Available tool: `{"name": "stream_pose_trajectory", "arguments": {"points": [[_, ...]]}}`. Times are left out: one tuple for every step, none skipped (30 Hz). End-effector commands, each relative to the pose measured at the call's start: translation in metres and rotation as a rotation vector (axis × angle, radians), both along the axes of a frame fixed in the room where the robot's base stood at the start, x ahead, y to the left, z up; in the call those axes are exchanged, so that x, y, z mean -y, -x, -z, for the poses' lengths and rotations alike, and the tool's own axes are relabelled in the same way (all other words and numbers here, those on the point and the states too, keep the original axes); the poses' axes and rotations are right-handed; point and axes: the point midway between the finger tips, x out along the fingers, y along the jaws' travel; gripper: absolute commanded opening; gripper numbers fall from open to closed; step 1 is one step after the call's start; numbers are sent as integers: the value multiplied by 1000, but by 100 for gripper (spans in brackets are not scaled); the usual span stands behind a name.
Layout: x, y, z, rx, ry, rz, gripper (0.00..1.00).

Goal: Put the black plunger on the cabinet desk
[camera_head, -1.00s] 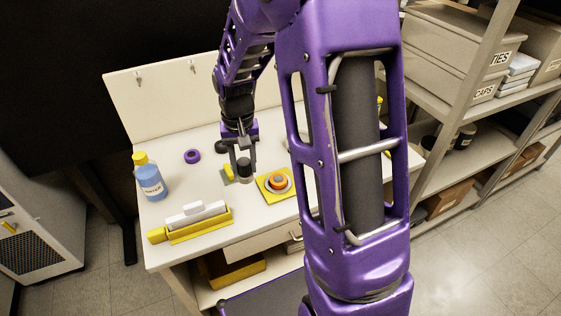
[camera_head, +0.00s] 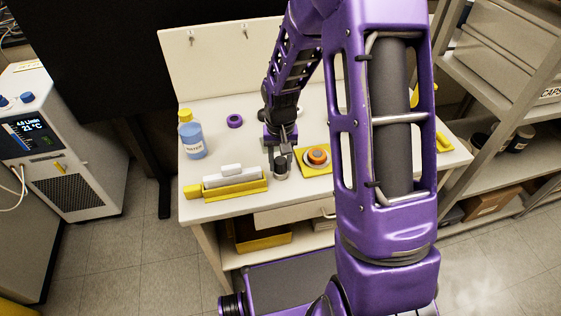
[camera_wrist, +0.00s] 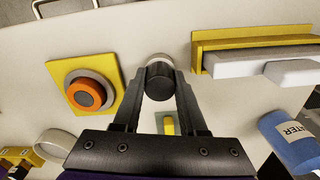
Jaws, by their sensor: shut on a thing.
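The black plunger (camera_head: 281,165) is a short dark cylinder with a paler grey lower part. It is upright between the fingers of my gripper (camera_head: 280,155), near the desk's front edge. In the wrist view my gripper (camera_wrist: 160,92) is shut on the plunger (camera_wrist: 159,80), with the pale part showing beyond its black end. The cabinet desk (camera_head: 225,209) is white, with a back panel and a drawer. I cannot tell whether the plunger's bottom touches the desk top.
A yellow plate with an orange button (camera_head: 318,156) is close right of the plunger. A yellow-and-white block holder (camera_head: 235,183) is close left. A blue water bottle (camera_head: 192,138) and purple ring (camera_head: 235,121) stand further left. A small yellow piece (camera_wrist: 169,126) lies behind the plunger.

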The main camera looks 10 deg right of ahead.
Motion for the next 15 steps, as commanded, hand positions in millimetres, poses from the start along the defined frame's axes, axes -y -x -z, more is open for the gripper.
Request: {"name": "stream_pose_trajectory", "arguments": {"points": [[0, 0, -1, 1, 0, 0, 0], [0, 0, 0, 1, 0, 0, 0], [0, 0, 1, 1, 0, 0, 0], [0, 0, 2, 1, 0, 0, 0], [0, 0, 3, 1, 0, 0, 0], [0, 0, 4, 0, 0, 0, 43], [0, 0, 3, 0, 0, 0, 49], [0, 0, 3, 0, 0, 0, 54], [0, 0, 3, 0, 0, 0, 61], [0, 0, 3, 0, 0, 0, 67], [0, 0, 3, 0, 0, 0, 71], [0, 0, 3, 0, 0, 0, 71], [0, 0, 3, 0, 0, 0, 71], [0, 0, 3, 0, 0, 0, 71], [0, 0, 3, 0, 0, 0, 71]]}}
